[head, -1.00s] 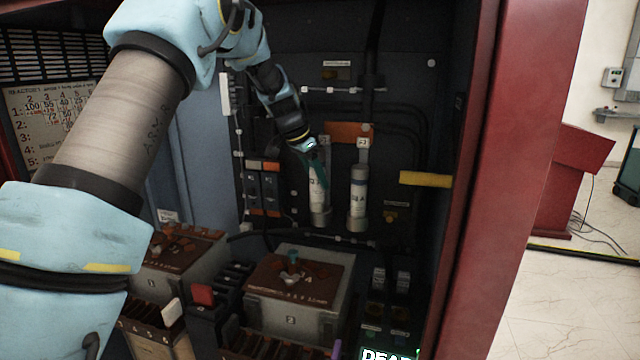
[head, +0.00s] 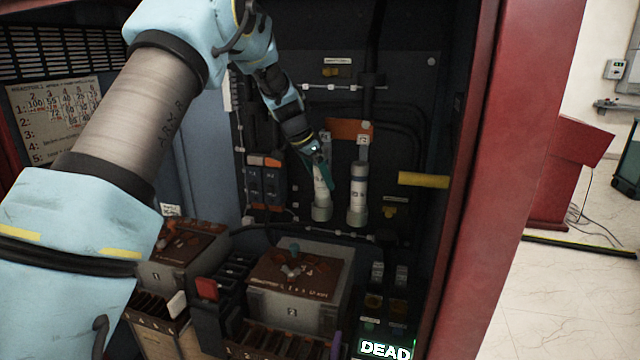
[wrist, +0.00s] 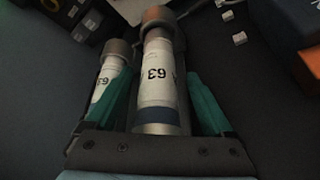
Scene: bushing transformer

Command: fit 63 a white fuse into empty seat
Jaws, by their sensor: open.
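Two white fuses stand side by side at the back of the cabinet. The left fuse (head: 321,187) has its lower end at a grey cup and seems to lean slightly. My gripper (head: 319,164) is at the upper part of the left fuse. In the wrist view, the open teal fingers (wrist: 152,80) stand either side of a fuse marked 63 (wrist: 157,80), with gaps visible. The other fuse (wrist: 106,82), also marked 63, is outside the left finger. I cannot make out an empty seat.
A red cabinet post (head: 480,180) bounds the right side, with a yellow bar (head: 424,180) beside it. Orange-topped breakers (head: 265,185) stand left of the fuses. A brown-topped box (head: 300,275) is below. A lit DEAD sign (head: 385,350) is at the bottom.

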